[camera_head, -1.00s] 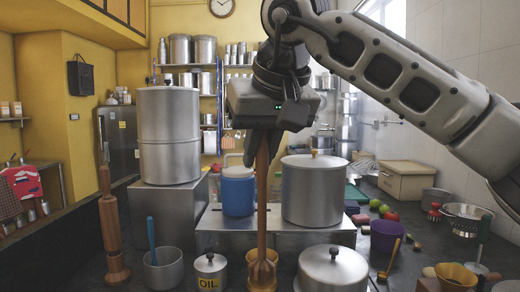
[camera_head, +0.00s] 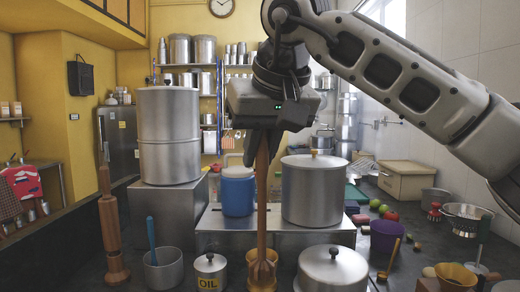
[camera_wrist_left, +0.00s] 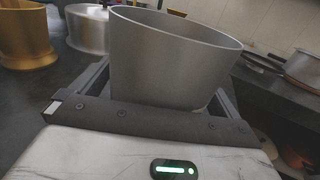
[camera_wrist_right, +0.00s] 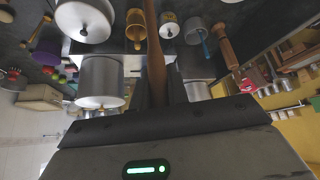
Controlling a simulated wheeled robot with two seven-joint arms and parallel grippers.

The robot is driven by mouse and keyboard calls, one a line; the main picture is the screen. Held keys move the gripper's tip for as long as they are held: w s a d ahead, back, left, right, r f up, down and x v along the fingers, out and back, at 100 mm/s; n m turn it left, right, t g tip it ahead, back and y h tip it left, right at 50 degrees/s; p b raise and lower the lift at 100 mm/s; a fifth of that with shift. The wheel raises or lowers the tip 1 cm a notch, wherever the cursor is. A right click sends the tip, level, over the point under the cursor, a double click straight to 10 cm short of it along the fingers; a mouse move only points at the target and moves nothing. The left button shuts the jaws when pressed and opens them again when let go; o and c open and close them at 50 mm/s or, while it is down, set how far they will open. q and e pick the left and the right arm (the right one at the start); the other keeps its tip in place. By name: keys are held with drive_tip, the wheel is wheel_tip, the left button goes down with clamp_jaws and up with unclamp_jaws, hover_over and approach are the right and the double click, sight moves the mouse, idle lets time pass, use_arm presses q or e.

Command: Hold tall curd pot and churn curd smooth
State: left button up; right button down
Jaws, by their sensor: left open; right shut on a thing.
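My right gripper (camera_head: 262,150) is shut on the upper end of a long wooden churning rod (camera_head: 262,210), which stands upright. The rod's ribbed lower end overlaps a brass-coloured cup (camera_head: 252,256) in the head view; I cannot tell whether it is inside anything. The rod also runs between the fingers in the right wrist view (camera_wrist_right: 154,60). My left gripper (camera_wrist_left: 160,92) is outside the head view. In the left wrist view its open fingers lie on either side of a steel pot (camera_wrist_left: 170,62); contact is not clear.
A second wooden churner (camera_head: 110,225) stands at left. A grey pot with a blue-handled tool (camera_head: 163,272), an OIL canister (camera_head: 210,272) and a lidded steel pot (camera_head: 332,272) stand in front. A large lidded pot (camera_head: 313,192) and blue jug (camera_head: 238,192) stand on a steel riser.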

sight(260, 277)
use_arm(q)
drive_tip(key=c, duration=1.2)
drive_tip(key=shift+f, duration=0.1)
use_arm(e)
drive_tip(key=shift+f, duration=10.45)
